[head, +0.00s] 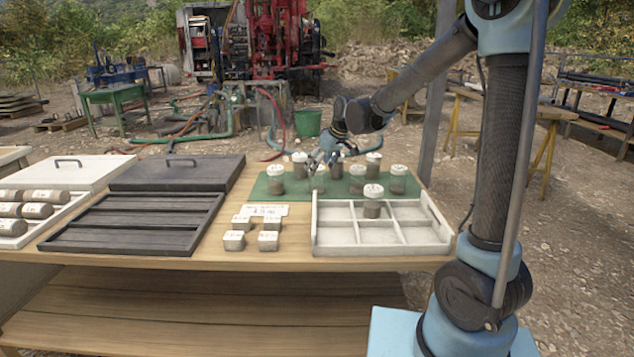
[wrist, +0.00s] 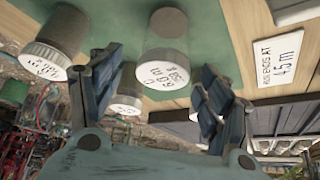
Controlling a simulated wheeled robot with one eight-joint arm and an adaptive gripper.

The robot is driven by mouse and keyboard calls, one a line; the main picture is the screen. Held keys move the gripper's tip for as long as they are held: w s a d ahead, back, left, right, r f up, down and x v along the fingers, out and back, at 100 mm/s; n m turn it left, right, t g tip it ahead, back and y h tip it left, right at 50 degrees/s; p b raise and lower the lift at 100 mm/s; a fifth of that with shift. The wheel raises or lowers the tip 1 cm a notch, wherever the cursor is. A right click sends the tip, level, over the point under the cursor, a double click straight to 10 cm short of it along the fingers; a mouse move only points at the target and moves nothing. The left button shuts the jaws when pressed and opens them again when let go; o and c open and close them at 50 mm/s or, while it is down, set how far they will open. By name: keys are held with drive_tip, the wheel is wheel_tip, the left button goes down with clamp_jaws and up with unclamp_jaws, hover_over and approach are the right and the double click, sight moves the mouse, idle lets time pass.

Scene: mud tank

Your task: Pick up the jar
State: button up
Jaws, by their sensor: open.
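Several grey-brown jars with white lids stand upright on the green mat (head: 258,187), among them a left one (head: 275,181), a front middle one (head: 319,182) and a right one (head: 398,180). Another jar (head: 373,204) stands in the white divided tray (head: 422,213). My gripper (head: 322,158) is open above the mat, close to the middle jars. In the wrist view, one jar with a marked lid (wrist: 166,62) shows between my open fingers, with no clear contact. A second jar (wrist: 55,45) is at the left. Which jar is meant, I cannot tell.
A label card (head: 262,210) and several small blocks (head: 234,240) lie left of the tray. Neighbouring jars stand close around my gripper. Bare wood (head: 285,253) shows along the front.

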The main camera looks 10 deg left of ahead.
sight(313, 178)
drive_tip(key=shift+x, duration=3.8)
drive_tip(key=shift+s, duration=0.15)
drive_tip(key=c, duration=1.3)
